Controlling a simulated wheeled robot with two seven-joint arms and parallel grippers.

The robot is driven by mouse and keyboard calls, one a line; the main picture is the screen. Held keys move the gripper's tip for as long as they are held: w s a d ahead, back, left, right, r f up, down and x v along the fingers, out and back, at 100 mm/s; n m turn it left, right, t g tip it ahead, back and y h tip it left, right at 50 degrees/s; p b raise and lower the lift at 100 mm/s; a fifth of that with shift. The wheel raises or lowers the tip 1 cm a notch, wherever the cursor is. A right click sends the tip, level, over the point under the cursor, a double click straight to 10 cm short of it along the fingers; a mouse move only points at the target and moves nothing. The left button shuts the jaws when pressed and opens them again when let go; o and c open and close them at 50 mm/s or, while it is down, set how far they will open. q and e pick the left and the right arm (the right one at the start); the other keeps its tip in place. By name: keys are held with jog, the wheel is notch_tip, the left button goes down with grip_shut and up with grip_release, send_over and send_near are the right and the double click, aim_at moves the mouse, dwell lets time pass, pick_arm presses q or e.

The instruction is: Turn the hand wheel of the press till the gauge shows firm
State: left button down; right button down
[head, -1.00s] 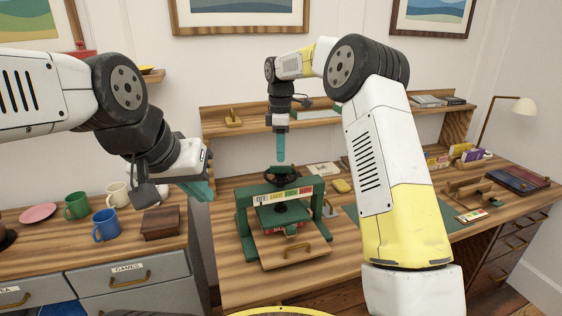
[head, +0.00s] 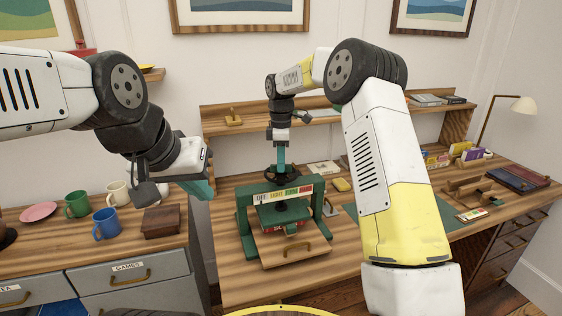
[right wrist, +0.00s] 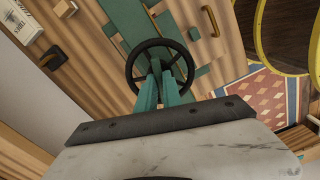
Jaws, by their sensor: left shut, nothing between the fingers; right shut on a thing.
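The green press (head: 243,224) stands on the wooden desk with its black hand wheel (head: 267,178) on top. The wheel also shows in the right wrist view (right wrist: 160,42). The gauge strip (head: 284,193) on the crossbar has several coloured zones; a pointer is too small to read. My right gripper (head: 281,165) points down at the wheel from above. In the right wrist view its teal fingers (right wrist: 159,84) are shut on part of the wheel. My left gripper (head: 207,190) is shut and empty, away from the press, above the left side.
Green and blue mugs (head: 107,224), a pink plate (head: 39,211) and a dark wooden box (head: 162,222) stand on the left cabinet.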

jog(key=shift+m, duration=0.4)
jog(key=m, duration=0.3)
jog(key=shift+m, duration=0.3)
jog(key=m, duration=0.4)
jog(key=shift+r+m, duration=0.1)
jog(key=shift+m, duration=0.2)
jog(key=m, duration=0.4)
jog(key=shift+m, duration=0.3)
jog(key=m, duration=0.4)
jog(key=c, duration=1.5)
grip_release()
